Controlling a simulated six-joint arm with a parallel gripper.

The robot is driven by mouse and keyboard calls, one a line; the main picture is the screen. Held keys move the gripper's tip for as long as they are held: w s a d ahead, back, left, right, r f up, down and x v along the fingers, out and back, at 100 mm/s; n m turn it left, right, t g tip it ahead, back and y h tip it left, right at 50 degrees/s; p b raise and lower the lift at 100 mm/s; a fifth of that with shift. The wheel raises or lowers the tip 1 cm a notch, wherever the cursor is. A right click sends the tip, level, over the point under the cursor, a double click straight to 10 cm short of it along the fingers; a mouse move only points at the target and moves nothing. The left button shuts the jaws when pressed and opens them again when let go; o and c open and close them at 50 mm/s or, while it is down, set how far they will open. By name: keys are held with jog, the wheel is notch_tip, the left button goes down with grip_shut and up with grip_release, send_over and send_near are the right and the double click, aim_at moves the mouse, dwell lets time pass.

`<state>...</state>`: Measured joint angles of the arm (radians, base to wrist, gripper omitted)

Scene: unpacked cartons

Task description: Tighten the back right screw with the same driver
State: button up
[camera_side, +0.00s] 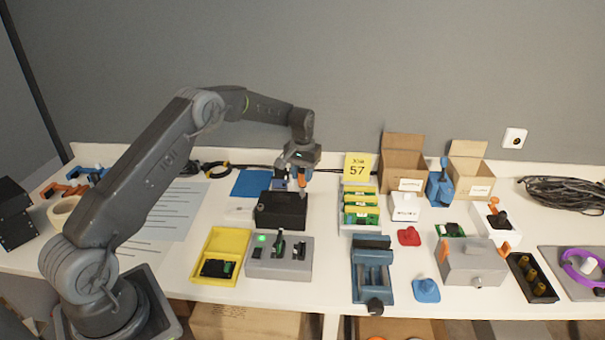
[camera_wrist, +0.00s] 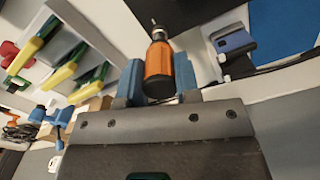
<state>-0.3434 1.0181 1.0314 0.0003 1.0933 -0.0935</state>
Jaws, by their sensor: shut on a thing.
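My gripper (camera_side: 293,178) is at the back of the bench, over the rear of a black box-shaped fixture (camera_side: 282,212). It also shows in the wrist view (camera_wrist: 159,76), with its blue jaws shut on the orange handle of a driver (camera_wrist: 158,68). The driver's metal shaft points away from the jaws, toward the top of the wrist view. In the side view the driver (camera_side: 303,183) is a small orange piece at the jaws. The screws are too small to make out. I cannot tell whether the driver's tip touches anything.
A grey fixture (camera_side: 265,268) with a green light and a yellow tray (camera_side: 213,243) stand in front. A rack of green and yellow boards (camera_side: 359,231), a yellow sign (camera_side: 357,167) and open cartons (camera_side: 401,150) are to the right. A blue mat (camera_side: 252,184) lies left of the gripper.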

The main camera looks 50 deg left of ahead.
jog(key=m, duration=0.6)
jog(key=shift+m, duration=0.4)
jog(key=shift+n, duration=0.9)
jog(key=shift+r, duration=0.1)
jog(key=shift+r, duration=2.15)
